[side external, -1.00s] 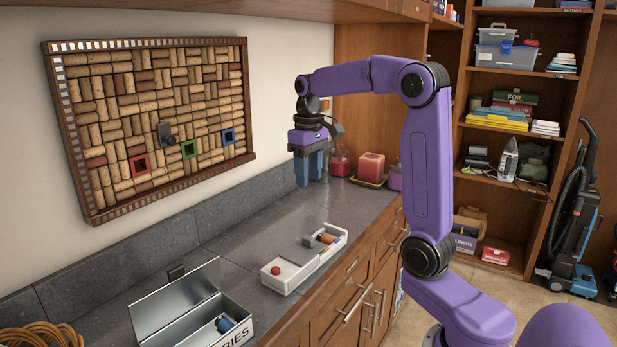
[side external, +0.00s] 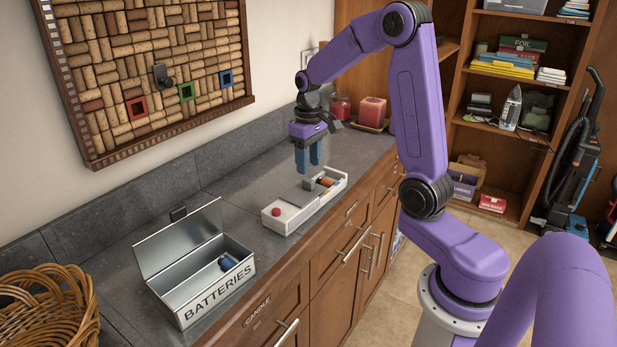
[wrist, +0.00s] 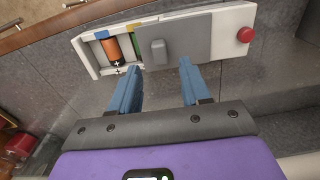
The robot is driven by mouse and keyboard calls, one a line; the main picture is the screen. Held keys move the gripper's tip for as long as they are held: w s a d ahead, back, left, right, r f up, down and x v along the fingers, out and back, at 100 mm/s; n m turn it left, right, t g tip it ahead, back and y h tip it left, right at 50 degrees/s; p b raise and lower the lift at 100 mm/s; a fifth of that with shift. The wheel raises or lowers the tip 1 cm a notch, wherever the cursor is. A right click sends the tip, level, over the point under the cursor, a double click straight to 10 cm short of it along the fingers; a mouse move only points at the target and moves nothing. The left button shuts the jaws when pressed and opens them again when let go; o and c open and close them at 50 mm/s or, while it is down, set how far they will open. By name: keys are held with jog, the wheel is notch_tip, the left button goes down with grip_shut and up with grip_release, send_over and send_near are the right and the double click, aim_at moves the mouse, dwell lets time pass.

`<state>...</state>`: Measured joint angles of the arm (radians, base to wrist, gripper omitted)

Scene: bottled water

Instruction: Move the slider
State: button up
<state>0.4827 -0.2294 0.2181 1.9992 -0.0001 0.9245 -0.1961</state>
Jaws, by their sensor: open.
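A white box (side external: 281,224) stands on the grey counter, with a grey sliding cover (side external: 296,197) over its middle. The slider's raised grey handle shows in the wrist view (wrist: 158,51), near the cover's left edge there. Left of the cover, the open part shows an orange-and-black battery (wrist: 111,48) and part of a green one (wrist: 136,44). A red button (wrist: 246,35) sits at the box's other end. My gripper (side external: 308,169) is open and points down above the box. In the wrist view its fingertips (wrist: 160,68) lie either side of the handle, apart from it.
An open metal box marked BATTERIES (side external: 214,294) stands on the counter to the left, with a blue battery (side external: 227,262) inside. A wicker basket (side external: 48,312) is at far left. A cork board (side external: 150,70) hangs on the wall. Candles (side external: 372,111) stand at the back.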

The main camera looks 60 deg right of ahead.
aim_at(308, 180)
jog(key=shift+f, duration=2.65)
grip_shut()
jog(key=shift+a, duration=0.1)
